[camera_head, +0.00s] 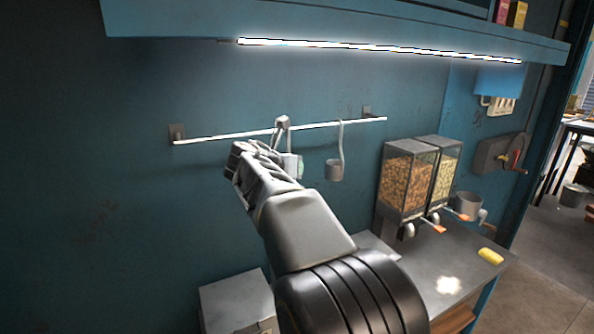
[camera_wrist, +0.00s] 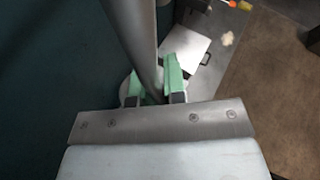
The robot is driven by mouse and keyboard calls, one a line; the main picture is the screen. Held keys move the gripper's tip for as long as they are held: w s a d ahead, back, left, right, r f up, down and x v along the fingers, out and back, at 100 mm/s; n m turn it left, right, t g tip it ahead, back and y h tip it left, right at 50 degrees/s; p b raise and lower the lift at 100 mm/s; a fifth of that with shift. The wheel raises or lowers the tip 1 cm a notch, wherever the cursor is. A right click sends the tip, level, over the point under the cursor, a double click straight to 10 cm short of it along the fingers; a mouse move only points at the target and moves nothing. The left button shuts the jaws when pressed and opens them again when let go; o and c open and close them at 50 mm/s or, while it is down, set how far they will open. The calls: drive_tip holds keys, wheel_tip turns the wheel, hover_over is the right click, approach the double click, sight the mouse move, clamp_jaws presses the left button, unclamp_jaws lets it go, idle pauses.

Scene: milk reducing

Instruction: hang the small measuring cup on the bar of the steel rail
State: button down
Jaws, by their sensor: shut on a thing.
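The steel rail's bar (camera_head: 225,135) runs across the blue wall between two brackets. My gripper (camera_head: 290,164) is just below the middle of the bar, shut on the grey handle of the small measuring cup (camera_head: 283,122). The handle's bent top is at the bar; I cannot tell whether it is hooked over it or only in front. In the wrist view the handle (camera_wrist: 135,35) runs up between the green finger pads of my gripper (camera_wrist: 155,85). The cup's bowl is mostly hidden by my gripper.
Another long-handled cup (camera_head: 335,170) hangs from the bar to the right, close to my gripper. A lit shelf (camera_head: 330,22) juts out above. The wall left of my gripper is clear.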

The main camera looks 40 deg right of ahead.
drive_tip(key=w+d+f, duration=0.1)
drive_tip(key=w+f, duration=0.1)
drive_tip(key=w, duration=0.3)
drive_tip(key=w+d+f+p, duration=0.1)
drive_tip(key=w, duration=0.5)
drive_tip(key=shift+d+f, duration=0.4)
idle(0.5)
idle(0.4)
drive_tip(key=c, duration=1.1)
unclamp_jaws()
drive_tip(key=shift+s+a, duration=0.1)
